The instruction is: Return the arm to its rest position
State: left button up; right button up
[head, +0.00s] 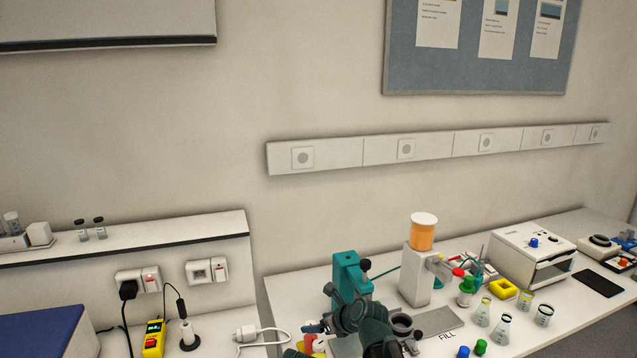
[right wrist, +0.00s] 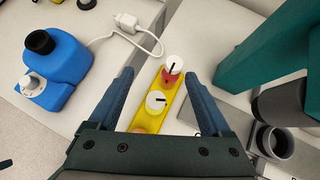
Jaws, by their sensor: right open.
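My right arm (head: 372,325) comes up from the bottom of the head view, dark and partly in front of the bench equipment. In the right wrist view my right gripper (right wrist: 160,78) is open, with its two blue-grey fingers well apart and nothing held. Beyond and between the fingers is a yellow strip-shaped holder (right wrist: 175,100) with white-topped round parts (right wrist: 157,101) and a red part. I cannot tell the height of the fingers over it. My left gripper is not in view.
A teal stand (right wrist: 265,50) and a dark ring (right wrist: 276,142) are close on the right of the gripper. A blue device (right wrist: 55,62) and a white plug (right wrist: 127,22) with its cable lie left. A dispenser with an orange jar (head: 421,236) and several flasks (head: 502,329) stand on the bench.

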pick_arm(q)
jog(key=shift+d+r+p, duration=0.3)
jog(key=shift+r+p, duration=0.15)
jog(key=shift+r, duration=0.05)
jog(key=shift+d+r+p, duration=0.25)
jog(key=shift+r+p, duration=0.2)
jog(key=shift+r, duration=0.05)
pick_arm(e)
jog(key=w+d+r+m, duration=0.1)
jog(key=w+d+r, duration=0.1)
jog(key=d, duration=0.9)
jog(key=shift+d+t+h, duration=0.15)
jog(key=shift+t+h, duration=0.15)
jog(key=shift+h, duration=0.1)
